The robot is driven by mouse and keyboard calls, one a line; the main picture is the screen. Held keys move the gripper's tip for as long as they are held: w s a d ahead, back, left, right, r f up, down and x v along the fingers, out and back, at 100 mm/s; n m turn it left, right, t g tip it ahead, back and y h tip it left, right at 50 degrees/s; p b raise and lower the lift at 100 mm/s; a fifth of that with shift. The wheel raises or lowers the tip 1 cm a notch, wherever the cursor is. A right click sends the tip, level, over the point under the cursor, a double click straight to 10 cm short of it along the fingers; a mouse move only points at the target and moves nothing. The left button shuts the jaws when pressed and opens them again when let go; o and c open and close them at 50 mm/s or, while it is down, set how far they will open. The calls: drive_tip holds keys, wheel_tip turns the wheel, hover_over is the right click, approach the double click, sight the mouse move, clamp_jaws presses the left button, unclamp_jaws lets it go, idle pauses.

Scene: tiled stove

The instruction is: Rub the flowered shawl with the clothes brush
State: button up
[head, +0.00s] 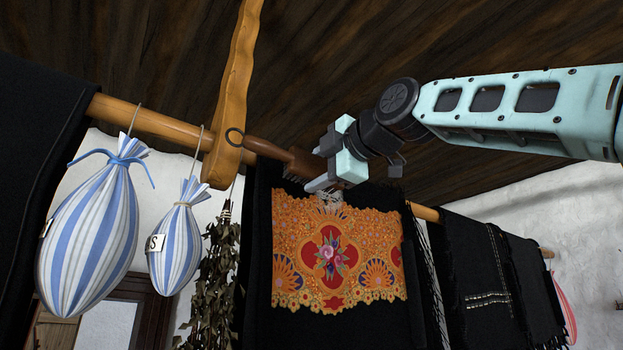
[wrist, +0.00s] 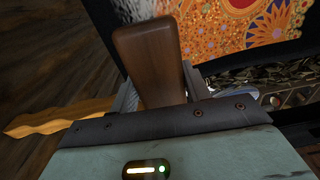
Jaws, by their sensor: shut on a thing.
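The flowered shawl (head: 340,255) hangs over the wooden pole. It is black with an orange and red panel and a flower bouquet in the middle. My gripper (head: 325,168) is at the shawl's upper edge, shut on the brown wooden clothes brush (head: 280,155). The brush points left, with a ring at its end, and pale bristles show below the gripper. In the wrist view the brush's wooden body (wrist: 150,62) stands between the fingers, and the orange panel (wrist: 255,25) lies beyond it. I cannot tell whether the bristles touch the shawl.
The pole (head: 150,122) runs across under a dark plank ceiling, with a wavy wooden hanger (head: 236,80) in front. Two striped bags (head: 90,235) and a dried herb bunch (head: 217,280) hang left. Dark cloths (head: 490,270) hang right. White wall shows at far right.

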drive_tip(key=shift+s+d, duration=0.1)
drive_tip(key=shift+b+v, duration=0.65)
drive_tip(key=shift+v, duration=0.3)
drive_tip(key=shift+s+d, duration=0.25)
drive_tip(key=shift+s, duration=0.2)
drive_tip(key=shift+w, duration=0.15)
drive_tip(key=shift+w+a+f+p, duration=0.1)
drive_tip(key=shift+w+a+p, duration=0.2)
drive_tip(key=shift+w, duration=0.65)
drive_tip(key=shift+w+a+f+p, duration=0.1)
drive_tip(key=shift+w+a+p, duration=0.2)
drive_tip(key=shift+w, duration=0.7)
drive_tip(key=shift+w+a+f+p, duration=0.1)
drive_tip(key=shift+w+a+p, duration=0.2)
drive_tip(key=shift+w, duration=0.65)
drive_tip(key=shift+d, duration=0.1)
drive_tip(key=shift+p+x, duration=1.05)
drive_tip(key=shift+x, duration=0.45)
drive_tip(key=shift+d, duration=0.1)
